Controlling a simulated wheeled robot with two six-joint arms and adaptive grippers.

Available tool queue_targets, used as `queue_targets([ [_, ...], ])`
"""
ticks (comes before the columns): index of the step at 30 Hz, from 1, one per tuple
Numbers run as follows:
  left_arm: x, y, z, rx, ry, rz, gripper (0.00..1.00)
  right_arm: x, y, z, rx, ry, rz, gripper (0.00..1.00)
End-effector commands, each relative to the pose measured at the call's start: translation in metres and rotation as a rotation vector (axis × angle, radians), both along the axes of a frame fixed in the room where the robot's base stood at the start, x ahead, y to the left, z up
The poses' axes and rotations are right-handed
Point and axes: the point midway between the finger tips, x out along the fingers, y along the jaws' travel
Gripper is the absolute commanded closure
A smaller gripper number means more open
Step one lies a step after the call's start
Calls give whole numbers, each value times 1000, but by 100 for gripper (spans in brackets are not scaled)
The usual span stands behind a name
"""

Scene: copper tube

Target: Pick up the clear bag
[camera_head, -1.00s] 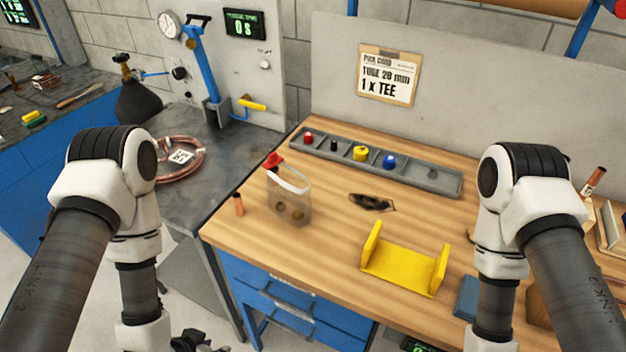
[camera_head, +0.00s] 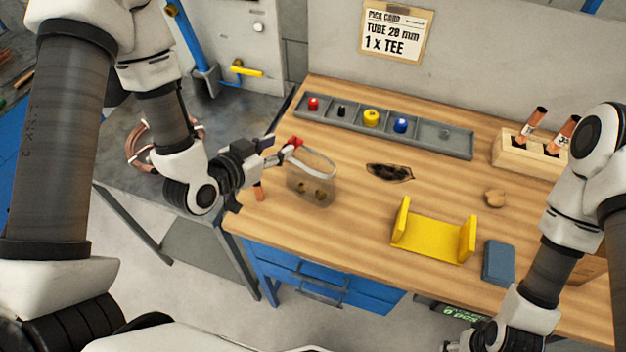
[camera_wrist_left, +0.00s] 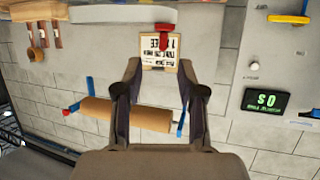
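The clear bag (camera_head: 312,168) stands on the left part of the wooden bench, with a red clip (camera_head: 293,143) at its top left corner and small brown pieces visible inside. My left gripper (camera_head: 272,150) is just left of the clip, pointing toward it. In the left wrist view the two fingers (camera_wrist_left: 160,75) are spread apart, and the red clip (camera_wrist_left: 165,32) shows beyond the gap between them. I see nothing held. My right gripper (camera_head: 470,342) is at the bottom edge, small and partly cut off, so its opening cannot be told.
A grey parts tray (camera_head: 455,143) lies behind the bag. Bare wood surrounds the pouch.

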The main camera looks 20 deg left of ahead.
Motion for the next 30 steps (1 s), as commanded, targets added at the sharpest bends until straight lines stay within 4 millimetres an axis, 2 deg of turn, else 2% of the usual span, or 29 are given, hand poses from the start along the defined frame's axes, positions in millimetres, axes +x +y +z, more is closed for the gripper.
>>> queue_targets([
  [1, 5, -1, -10, 1, -5, -1, 60, 0, 0, -17, 0, 0, 0, 45],
  [7, 13, -4, -12, 1, -3, 1, 60, 1, 0, -35, 0, -1, 1, 45],
  [16, 23, -6, -23, 1, -4, 2, 60, 1, 0, -104, 0, 0, 1, 45],
  [18, 37, -11, -28, 6, -5, -1, 60, 1, 0, -116, 0, 0, 1, 45],
  [21, 50, -15, -22, 5, 3, 1, 60, 0, 0, -96, 0, 0, 1, 45],
  [29, 55, -17, -26, -1, 1, 3, 60, 1, 0, -97, 0, -1, 1, 45],
  [30, 55, -17, -26, 0, 1, 2, 71, 1, 0, -97, 0, -1, 1, 45],
])
